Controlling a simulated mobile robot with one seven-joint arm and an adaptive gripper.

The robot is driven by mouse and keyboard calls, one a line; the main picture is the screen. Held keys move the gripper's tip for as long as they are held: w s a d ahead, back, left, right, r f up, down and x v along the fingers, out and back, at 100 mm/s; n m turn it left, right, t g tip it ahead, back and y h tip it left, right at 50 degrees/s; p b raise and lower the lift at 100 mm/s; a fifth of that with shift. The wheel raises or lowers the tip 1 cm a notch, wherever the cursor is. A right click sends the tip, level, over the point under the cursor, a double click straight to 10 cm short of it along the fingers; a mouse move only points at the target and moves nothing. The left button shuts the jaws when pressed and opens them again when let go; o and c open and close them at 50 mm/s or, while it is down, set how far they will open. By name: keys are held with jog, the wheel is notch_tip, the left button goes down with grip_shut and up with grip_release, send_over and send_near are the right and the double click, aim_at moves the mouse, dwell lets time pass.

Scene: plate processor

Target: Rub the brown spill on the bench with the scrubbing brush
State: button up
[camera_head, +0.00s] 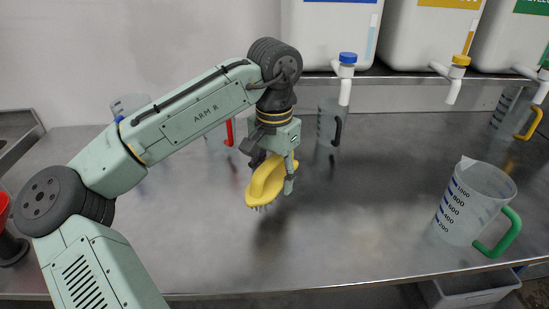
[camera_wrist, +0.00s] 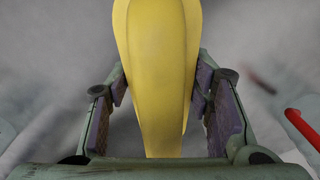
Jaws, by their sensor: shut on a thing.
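The yellow scrubbing brush (camera_head: 264,184) is in my gripper (camera_head: 274,170), with its bristles pointing down. It looks held above the steel bench (camera_head: 350,225), with a dark shadow or reflection below it. In the wrist view, the brush (camera_wrist: 158,60) fills the middle, and the pads of my gripper (camera_wrist: 162,100) are shut on both its sides. I see no clear brown spill in the head view. A small dark brownish streak shows at the right of the wrist view; I cannot tell whether it is the spill or a reflection.
A measuring jug with a green handle (camera_head: 473,205) stands at the front right. Jugs with a black handle (camera_head: 328,125) and a yellow handle (camera_head: 511,112) stand at the back, under white canisters (camera_head: 420,40) with taps. A red handle (camera_head: 229,132) shows behind my arm. The front middle is clear.

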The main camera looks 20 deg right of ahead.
jog(key=shift+r+p, duration=0.55)
jog(key=shift+r, duration=0.85)
